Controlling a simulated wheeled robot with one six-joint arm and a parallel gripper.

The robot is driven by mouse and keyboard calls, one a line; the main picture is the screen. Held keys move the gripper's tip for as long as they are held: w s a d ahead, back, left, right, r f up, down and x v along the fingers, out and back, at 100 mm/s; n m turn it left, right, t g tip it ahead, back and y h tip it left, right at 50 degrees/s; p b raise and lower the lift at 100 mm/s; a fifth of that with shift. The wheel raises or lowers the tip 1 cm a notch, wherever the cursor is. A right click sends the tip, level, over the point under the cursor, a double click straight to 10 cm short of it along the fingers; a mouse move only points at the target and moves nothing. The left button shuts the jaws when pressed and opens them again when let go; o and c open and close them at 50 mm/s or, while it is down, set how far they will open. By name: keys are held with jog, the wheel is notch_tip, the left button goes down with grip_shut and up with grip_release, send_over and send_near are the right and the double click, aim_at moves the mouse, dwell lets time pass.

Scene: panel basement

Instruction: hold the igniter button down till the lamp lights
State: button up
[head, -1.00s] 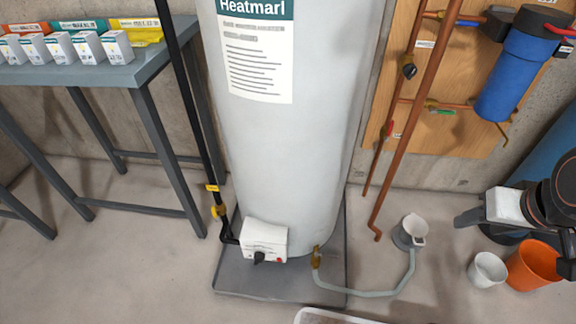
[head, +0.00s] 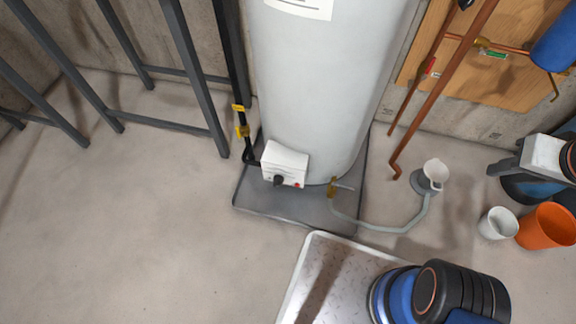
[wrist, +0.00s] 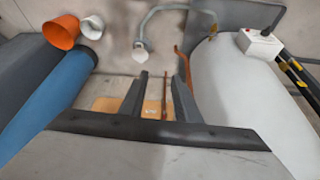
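The white control box (head: 285,164) sits at the foot of the tall grey-white heater tank (head: 318,95). Its front has a dark round knob (head: 278,181) and a small red spot (head: 297,185) to the right of it, which looks like the igniter button. I cannot make out a lit lamp. My gripper (head: 503,162) is at the right of the head view, well away from the box. In the wrist view my gripper (wrist: 162,86) has its two fingers apart with nothing between them. The control box (wrist: 258,43) shows there at the upper right.
A white cup (head: 498,223) and an orange bucket (head: 546,226) stand at the right. Copper pipes (head: 440,90) rise beside the tank. A black pipe with yellow fittings (head: 241,118) stands left of the box.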

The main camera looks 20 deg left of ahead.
grip_shut()
dwell(1.4)
